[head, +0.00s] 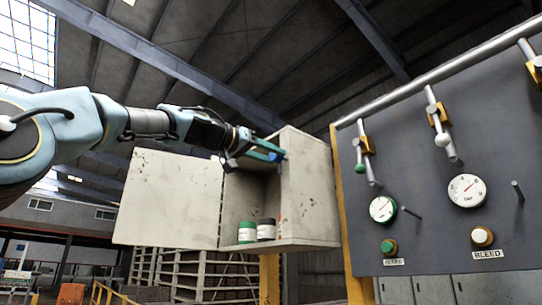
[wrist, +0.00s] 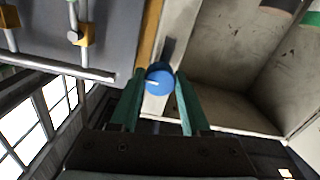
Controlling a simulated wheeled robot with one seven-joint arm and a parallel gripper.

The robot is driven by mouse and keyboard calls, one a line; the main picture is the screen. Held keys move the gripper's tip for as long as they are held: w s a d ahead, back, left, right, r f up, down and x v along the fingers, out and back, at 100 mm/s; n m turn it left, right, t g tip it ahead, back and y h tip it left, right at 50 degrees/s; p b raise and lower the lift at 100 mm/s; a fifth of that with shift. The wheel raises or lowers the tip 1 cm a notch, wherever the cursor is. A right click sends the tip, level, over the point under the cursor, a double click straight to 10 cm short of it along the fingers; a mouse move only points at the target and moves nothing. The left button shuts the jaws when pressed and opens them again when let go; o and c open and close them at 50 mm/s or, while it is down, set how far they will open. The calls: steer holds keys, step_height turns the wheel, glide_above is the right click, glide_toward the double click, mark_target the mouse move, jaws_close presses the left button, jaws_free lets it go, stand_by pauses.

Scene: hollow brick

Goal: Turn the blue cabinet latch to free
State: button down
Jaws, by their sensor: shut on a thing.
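The blue cabinet latch (wrist: 160,79) is a round blue knob with a short pale mark on its face. It sits on the front edge of the cabinet's side wall, with a dark slot or bar behind it. My gripper (wrist: 159,90) has its two green fingers on either side of the knob and is shut on it. In the head view my gripper (head: 268,150) reaches the upper front of the beige cabinet (head: 311,190); a small blue part of the latch (head: 276,157) shows at the fingertips. The cabinet door (head: 168,197) stands wide open to the left.
A dark panel (head: 430,215) with gauges, pipes and valve handles is close to the cabinet's right. Racks (head: 200,272) stand below and behind.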

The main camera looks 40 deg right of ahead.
steer(key=shift+n, duration=0.3)
steer(key=shift+c, duration=1.9)
jaws_free()
steer(key=shift+a+f+b, duration=0.15)
steer(key=shift+a+b, duration=0.25)
steer(key=shift+b, duration=0.1)
steer(key=a+b, duration=0.6)
steer(key=a, duration=0.4)
steer(key=shift+w, duration=0.3)
